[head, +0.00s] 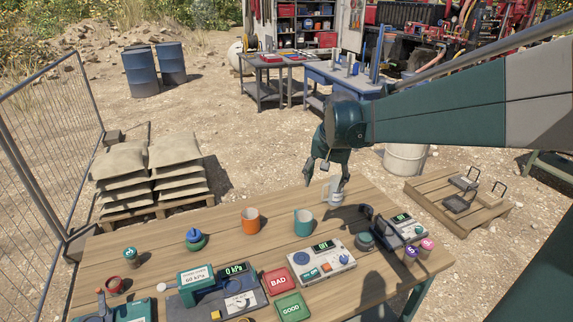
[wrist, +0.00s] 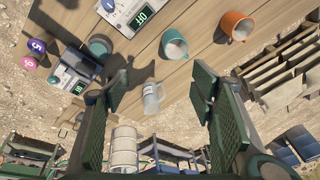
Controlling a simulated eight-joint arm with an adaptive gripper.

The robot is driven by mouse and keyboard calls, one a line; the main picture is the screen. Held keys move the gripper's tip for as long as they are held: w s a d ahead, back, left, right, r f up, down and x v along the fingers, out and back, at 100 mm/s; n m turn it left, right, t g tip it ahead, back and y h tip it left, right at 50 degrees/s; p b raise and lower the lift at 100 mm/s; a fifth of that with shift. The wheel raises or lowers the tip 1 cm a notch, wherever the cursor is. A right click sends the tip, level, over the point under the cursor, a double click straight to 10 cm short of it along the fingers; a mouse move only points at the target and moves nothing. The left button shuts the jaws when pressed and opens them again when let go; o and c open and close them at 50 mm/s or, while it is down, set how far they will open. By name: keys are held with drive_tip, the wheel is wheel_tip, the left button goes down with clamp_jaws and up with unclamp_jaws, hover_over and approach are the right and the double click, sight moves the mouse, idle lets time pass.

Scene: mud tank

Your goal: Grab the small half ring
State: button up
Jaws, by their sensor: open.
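My gripper (head: 327,177) is open and empty above the table's far edge, right of centre in the head view. In the wrist view its two fingers (wrist: 158,88) are spread wide. A clear jug (head: 335,192) stands beneath the gripper, and in the wrist view the jug (wrist: 152,97) shows between the fingers. I cannot make out a small half ring for certain. A small red, ring-like piece (head: 115,285) lies at the table's left front, far from my gripper, but its exact shape is too small to tell.
A teal mug (head: 303,222) and an orange mug (head: 250,220) stand on the wooden table (head: 220,215). A grey meter (head: 321,262), a scale (head: 404,229), a pressure device (head: 215,290), red BAD and green GOOD pads fill the front.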

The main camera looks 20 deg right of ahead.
drive_tip(key=w+d+f+m+g, duration=0.1)
drive_tip(key=w+d+f, duration=0.2)
drive_tip(key=d, duration=0.2)
drive_tip(key=w+d+f+m, duration=0.2)
drive_tip(key=d+f, duration=0.1)
drive_tip(key=d, duration=0.2)
drive_tip(key=w+d+f+m+g, duration=0.1)
drive_tip(key=w+d+f, duration=0.2)
drive_tip(key=d, duration=0.3)
drive_tip(key=m+g+y, duration=0.1)
drive_tip(key=m, duration=0.3)
hover_over(368, 208)
wheel_tip(368, 208, down, 14)
drive_tip(key=shift+s+d+f, duration=0.1)
drive_tip(key=shift+s+f, duration=0.05)
drive_tip(key=shift+f, duration=0.05)
drive_tip(key=shift+f, duration=1.3)
drive_tip(key=shift+a+f, duration=0.2)
drive_tip(key=shift+f, duration=2.4)
drive_tip(key=shift+c, duration=0.2)
drive_tip(key=c, duration=1)
